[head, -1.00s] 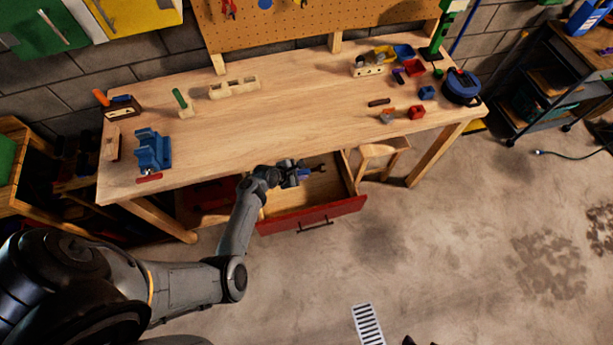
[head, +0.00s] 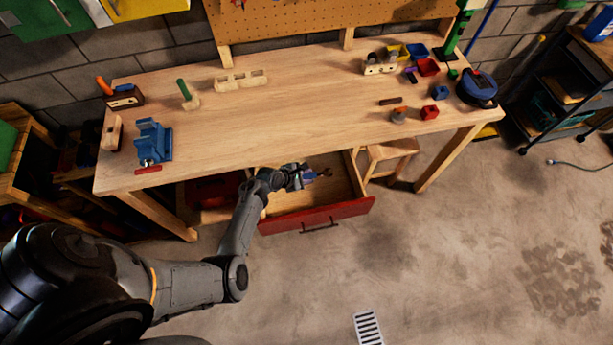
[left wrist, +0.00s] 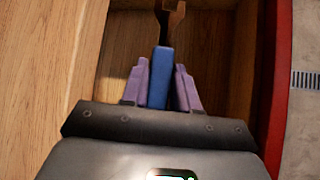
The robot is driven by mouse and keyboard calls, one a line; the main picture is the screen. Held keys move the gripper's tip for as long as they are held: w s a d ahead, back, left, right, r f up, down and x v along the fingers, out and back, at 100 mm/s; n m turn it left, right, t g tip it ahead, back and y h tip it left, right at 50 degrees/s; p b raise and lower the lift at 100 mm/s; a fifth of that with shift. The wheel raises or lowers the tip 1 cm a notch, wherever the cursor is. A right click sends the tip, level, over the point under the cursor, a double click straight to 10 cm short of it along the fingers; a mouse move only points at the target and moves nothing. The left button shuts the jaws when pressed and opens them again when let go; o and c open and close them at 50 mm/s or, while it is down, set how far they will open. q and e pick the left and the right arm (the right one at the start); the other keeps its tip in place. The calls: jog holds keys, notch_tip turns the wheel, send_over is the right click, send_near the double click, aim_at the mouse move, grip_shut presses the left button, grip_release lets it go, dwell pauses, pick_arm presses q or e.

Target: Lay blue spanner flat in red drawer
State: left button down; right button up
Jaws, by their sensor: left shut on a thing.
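The red drawer (head: 340,210) is pulled out from under the workbench, and its wooden inside looks empty. My left gripper (head: 305,173) is over the drawer's back part, shut on the blue spanner (head: 310,172). In the left wrist view, the purple fingers (left wrist: 161,88) are on both sides of the spanner's blue handle (left wrist: 160,75). Its brown open jaw points away from the gripper, over the drawer's inside. The red drawer front (left wrist: 276,90) runs along the right there. I cannot tell whether the spanner touches the drawer floor. My right gripper is not in view.
The workbench top (head: 270,110) overhangs the drawer's back. On it are a blue vise (head: 153,143), a wooden block rack (head: 240,79) and several small parts at the right. A wooden stool (head: 388,152) stands right of the drawer. The floor in front is clear.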

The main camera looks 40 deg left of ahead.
pick_arm(q)
jog(key=shift+f+b, duration=4.4)
jog(key=shift+f, duration=1.45)
